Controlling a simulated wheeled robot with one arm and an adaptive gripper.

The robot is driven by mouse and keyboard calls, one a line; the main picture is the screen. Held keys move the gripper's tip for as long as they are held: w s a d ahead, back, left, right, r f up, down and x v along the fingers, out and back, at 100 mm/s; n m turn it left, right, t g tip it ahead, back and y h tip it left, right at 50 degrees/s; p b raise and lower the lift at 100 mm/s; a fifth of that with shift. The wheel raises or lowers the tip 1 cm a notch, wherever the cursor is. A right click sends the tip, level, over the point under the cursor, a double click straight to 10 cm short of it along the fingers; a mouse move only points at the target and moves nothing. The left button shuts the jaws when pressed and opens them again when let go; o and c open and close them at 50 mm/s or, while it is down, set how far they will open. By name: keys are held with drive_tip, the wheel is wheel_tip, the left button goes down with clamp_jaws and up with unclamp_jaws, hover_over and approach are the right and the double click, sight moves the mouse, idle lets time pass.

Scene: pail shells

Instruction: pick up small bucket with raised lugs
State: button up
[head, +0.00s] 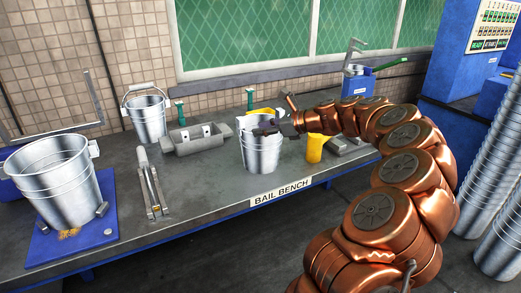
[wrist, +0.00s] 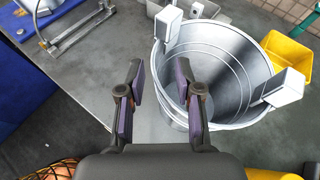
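The small silver bucket (head: 262,154) stands upright on the bench near its front edge. In the wrist view, this bucket (wrist: 240,75) is open and empty, with pale block-like lugs standing at its rim on opposite sides. My gripper (wrist: 160,72) is open and empty. Its right finger overlaps the bucket's left rim in the picture, and its left finger lies outside over the bench. I cannot tell whether a finger touches the wall. In the head view, my gripper (head: 284,128) is at the bucket's upper right and partly hides its rim.
A larger bucket (head: 62,190) stands on a blue pad at left. A bucket with a raised handle (head: 147,120) stands behind. Stacked buckets (head: 500,170) rise at right.

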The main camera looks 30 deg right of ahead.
sight(251, 133)
drive_tip(key=x, duration=0.4)
drive_tip(key=shift+a+f, duration=0.25)
drive_tip(key=shift+f, duration=0.2)
clamp_jaws()
idle(0.3)
